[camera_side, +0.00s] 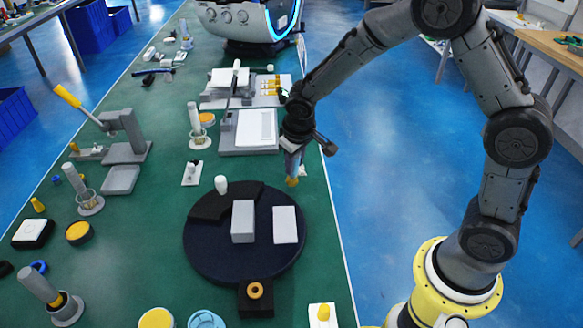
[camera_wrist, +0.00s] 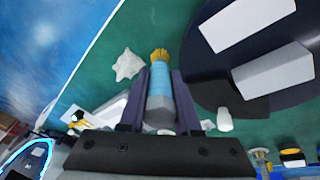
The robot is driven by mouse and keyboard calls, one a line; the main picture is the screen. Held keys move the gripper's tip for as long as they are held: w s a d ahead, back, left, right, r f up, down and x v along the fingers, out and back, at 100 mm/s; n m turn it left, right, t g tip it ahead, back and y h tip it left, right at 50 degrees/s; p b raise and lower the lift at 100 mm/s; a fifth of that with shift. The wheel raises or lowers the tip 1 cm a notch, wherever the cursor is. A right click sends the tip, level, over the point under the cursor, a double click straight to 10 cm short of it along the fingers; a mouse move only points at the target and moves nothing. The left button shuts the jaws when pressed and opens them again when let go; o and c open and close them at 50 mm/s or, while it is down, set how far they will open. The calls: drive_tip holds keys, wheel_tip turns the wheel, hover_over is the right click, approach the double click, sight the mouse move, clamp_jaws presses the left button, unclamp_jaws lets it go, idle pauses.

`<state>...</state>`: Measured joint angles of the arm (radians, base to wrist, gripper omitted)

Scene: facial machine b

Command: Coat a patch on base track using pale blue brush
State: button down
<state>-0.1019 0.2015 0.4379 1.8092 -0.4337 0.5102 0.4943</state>
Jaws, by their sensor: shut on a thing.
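My gripper (camera_wrist: 160,88) is shut on the pale blue brush (camera_wrist: 160,82), whose yellow bristle tip points away from the jaws. In the side view my gripper (camera_side: 293,160) hangs near the table's right edge, with the yellow tip (camera_side: 292,182) just beyond the upper right rim of a dark round base (camera_side: 205,250). I cannot tell if the tip touches anything. A raised black arc (camera_side: 210,205), possibly the track, lies along the base's upper left. A grey block (camera_side: 243,221) and a white flat plate (camera_side: 285,224) sit on the base.
A white star-shaped piece (camera_wrist: 128,65) lies beside the brush in the wrist view. A small white cylinder (camera_side: 221,185) stands at the arc. A black block with an orange ring (camera_side: 255,291) is at the base's front. A grey tray device (camera_side: 249,130) stands behind.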

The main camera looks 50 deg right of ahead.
drive_tip(key=s+a+r+g+y, duration=0.1)
drive_tip(key=s+a+r, duration=0.4)
drive_tip(key=a+r, duration=0.15)
drive_tip(key=s+a+r+g+y, duration=0.1)
drive_tip(key=s+a+r+g, duration=0.1)
drive_tip(key=s+a+r, duration=0.4)
wheel_tip(320, 180, down, 6)
drive_tip(key=w+a, duration=0.1)
drive_tip(key=shift+w, duration=0.4)
drive_tip(key=f, duration=0.6)
drive_tip(key=shift+w+d+f, duration=0.25)
drive_tip(key=shift+w+f, duration=0.05)
drive_tip(key=shift+f, duration=0.1)
drive_tip(key=shift+w+d+f, duration=0.1)
drive_tip(key=shift+w+d, duration=3.6)
drive_tip(key=shift+s+a, duration=3.95)
drive_tip(key=shift+s, duration=0.05)
wheel_tip(320, 180, up, 8)
